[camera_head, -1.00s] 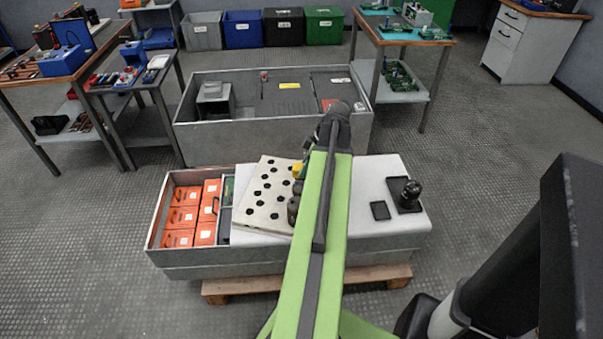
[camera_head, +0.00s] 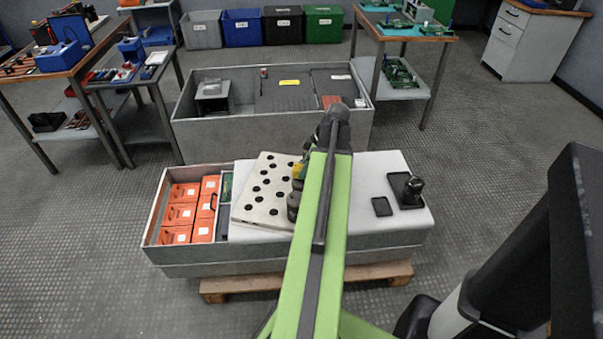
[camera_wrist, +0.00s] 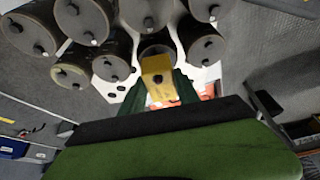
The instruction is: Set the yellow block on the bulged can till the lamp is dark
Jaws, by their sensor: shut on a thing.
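The yellow block (camera_wrist: 157,76) is between the dark green fingers of my gripper (camera_wrist: 158,88) in the wrist view, and the gripper is shut on it. The block's far end is close to a dark can (camera_wrist: 154,45); I cannot tell whether they touch. I cannot tell which can is bulged. In the head view the yellow block (camera_head: 298,170) shows just left of my arm, above cans (camera_head: 294,203) partly hidden by the arm. I cannot make out a lamp.
A pale board with black holes (camera_head: 262,193) lies on the grey bench top (camera_head: 365,170). Orange boxes (camera_head: 180,213) fill a compartment at left. A black stand (camera_head: 410,188) and small black tray (camera_head: 382,207) are at right. A grey bin (camera_head: 270,135) stands behind.

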